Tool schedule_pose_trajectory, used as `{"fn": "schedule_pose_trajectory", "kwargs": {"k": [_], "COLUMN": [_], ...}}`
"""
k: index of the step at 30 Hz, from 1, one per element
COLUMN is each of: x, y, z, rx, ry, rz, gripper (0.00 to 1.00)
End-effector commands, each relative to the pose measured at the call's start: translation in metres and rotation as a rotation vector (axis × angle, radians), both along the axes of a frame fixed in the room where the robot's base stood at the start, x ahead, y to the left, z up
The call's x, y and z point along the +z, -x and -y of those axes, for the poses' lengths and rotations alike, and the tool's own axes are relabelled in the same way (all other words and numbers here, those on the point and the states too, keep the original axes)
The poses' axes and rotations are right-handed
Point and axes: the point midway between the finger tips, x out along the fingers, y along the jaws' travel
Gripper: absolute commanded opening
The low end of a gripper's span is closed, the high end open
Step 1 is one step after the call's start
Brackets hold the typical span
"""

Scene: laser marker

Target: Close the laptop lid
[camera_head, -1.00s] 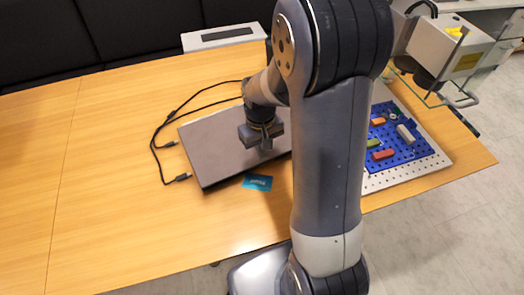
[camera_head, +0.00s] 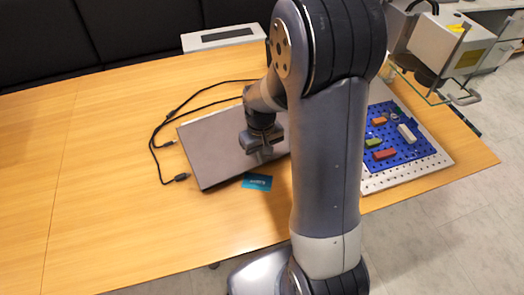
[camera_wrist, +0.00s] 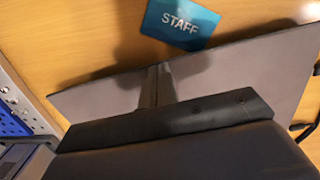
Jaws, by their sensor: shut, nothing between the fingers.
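The laptop (camera_head: 212,152) is a grey-brown slab lying on the wooden table, with its lid down flat; no keyboard or screen shows. Its right part is hidden behind my arm. My gripper (camera_head: 266,150) is over the right part of the lid, pointing down, with its fingers together and nothing between them. In the wrist view, the shut fingers (camera_wrist: 158,84) stand against the grey lid (camera_wrist: 245,62), close to or touching it; I cannot tell which.
A blue STAFF card (camera_head: 257,182) lies at the laptop's front edge. Black cables (camera_head: 160,140) lie to its left. A pegboard with a blue plate (camera_head: 405,145) and the laser machine (camera_head: 450,45) are at the right. The table's left side is clear.

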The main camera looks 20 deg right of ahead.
Motion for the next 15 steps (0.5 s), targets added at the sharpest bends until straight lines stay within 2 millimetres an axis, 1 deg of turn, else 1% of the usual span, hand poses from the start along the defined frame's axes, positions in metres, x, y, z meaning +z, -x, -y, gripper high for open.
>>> {"fn": "schedule_pose_trajectory", "kwargs": {"k": [1, 4, 7, 11, 15], "x": [-0.008, -0.008, -0.003, 0.012, 0.037], "y": [0.005, 0.006, 0.006, 0.005, 0.001], "z": [0.0, 0.0, 0.0, 0.0, -0.001], "rx": [0.0, 0.0, 0.0, 0.0, 0.0], "ry": [0.0, 0.001, 0.001, 0.001, 0.001], "rz": [-0.018, -0.02, -0.02, -0.016, -0.004], "gripper": [0.0, 0.0, 0.0, 0.0, 0.0]}}
